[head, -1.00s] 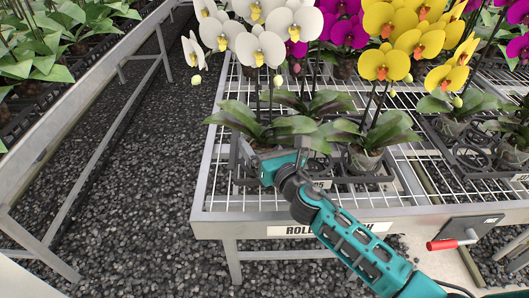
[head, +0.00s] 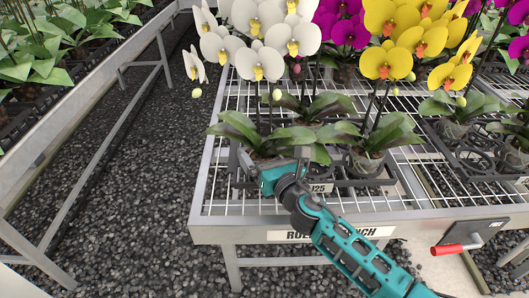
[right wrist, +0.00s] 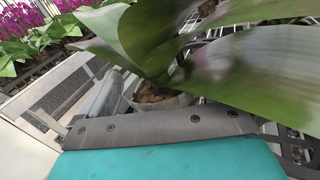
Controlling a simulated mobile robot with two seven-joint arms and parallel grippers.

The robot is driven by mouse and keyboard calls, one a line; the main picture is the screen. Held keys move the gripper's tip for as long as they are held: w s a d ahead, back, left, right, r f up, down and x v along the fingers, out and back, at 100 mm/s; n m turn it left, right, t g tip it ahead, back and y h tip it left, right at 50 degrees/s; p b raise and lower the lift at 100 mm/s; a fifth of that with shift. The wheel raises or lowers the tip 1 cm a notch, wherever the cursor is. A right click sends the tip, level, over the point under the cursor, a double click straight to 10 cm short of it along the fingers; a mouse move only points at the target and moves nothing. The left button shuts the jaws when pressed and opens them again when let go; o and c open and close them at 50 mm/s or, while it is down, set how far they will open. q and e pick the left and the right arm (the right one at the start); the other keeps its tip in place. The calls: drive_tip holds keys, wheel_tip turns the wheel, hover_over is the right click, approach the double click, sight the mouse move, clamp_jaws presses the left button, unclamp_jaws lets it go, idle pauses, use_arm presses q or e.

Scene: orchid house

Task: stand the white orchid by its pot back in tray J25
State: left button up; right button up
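The white orchid (head: 260,60) stands about upright over the left part of tray J25 (head: 345,187), at the bench's front left. My right gripper (head: 282,168) is at its pot, with its fingers around it, and the plant moves with it. In the right wrist view the clear pot (right wrist: 180,100) with bark shows just beyond the gripper, and broad leaves (right wrist: 190,45) cover much of the picture. The pot's lower part is hidden, so I cannot tell whether it touches the tray. My left gripper is out of view.
A yellow orchid (head: 385,62) stands in the same tray, close on the right. Purple orchids (head: 350,33) stand behind. The wire bench (head: 215,190) has bare mesh at its left edge. A red crank handle (head: 447,249) sticks out at the front right.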

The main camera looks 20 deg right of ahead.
drive_tip(key=shift+r+p, duration=0.7)
drive_tip(key=s+d+b, duration=0.1)
drive_tip(key=s, duration=1.1)
drive_tip(key=shift+d, duration=0.4)
drive_tip(key=shift+f, duration=0.1)
